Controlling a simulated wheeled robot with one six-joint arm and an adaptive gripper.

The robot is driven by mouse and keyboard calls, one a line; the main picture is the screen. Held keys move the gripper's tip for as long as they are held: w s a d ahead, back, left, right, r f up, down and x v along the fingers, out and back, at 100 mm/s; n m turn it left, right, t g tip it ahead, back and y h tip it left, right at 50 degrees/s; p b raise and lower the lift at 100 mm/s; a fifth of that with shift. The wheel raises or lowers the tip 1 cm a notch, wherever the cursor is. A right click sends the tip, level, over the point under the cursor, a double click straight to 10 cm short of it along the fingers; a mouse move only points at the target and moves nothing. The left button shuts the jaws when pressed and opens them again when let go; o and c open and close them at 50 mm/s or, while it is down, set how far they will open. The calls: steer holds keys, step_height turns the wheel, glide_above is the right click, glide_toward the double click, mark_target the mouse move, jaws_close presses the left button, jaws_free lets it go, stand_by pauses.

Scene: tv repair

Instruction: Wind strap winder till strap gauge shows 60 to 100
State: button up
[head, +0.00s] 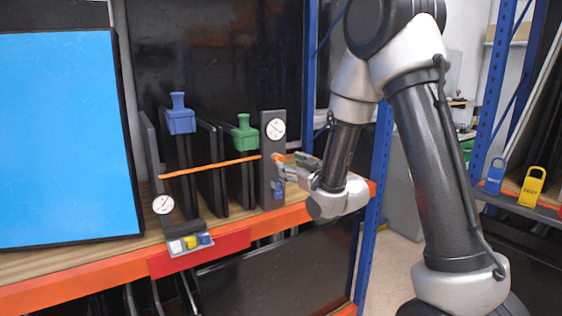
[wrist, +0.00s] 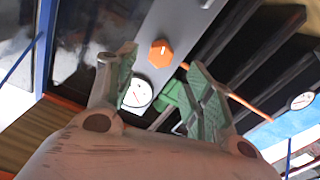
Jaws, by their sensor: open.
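The strap winder, an orange knob (head: 277,157), sits on a grey post (head: 266,190) at the right end of the rack. In the wrist view the hexagonal knob (wrist: 160,53) appears between my fingertips, and I cannot tell whether they touch it. My gripper (head: 285,166) is open at the post's front; its green-padded fingers also show in the wrist view (wrist: 162,60). A white strap gauge (head: 275,129) is above the knob, also seen in the wrist view (wrist: 138,95). Its needle is too small to read. An orange strap (head: 210,167) runs across the panels from the left.
Dark upright panels stand in the rack with a blue clamp (head: 180,115) and a green clamp (head: 242,134) on top. A second dial (head: 163,204) and a small button box (head: 190,243) are at front left. A blue-screened television (head: 65,130) stands left. A blue upright (head: 375,180) is beside my arm.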

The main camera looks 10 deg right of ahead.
mark_target(281, 160)
steer(key=x, duration=0.6)
steer(key=shift+w+a, duration=0.1)
steer(key=shift+w, duration=0.25)
steer(key=shift+c, duration=0.2)
steer(key=c, duration=1)
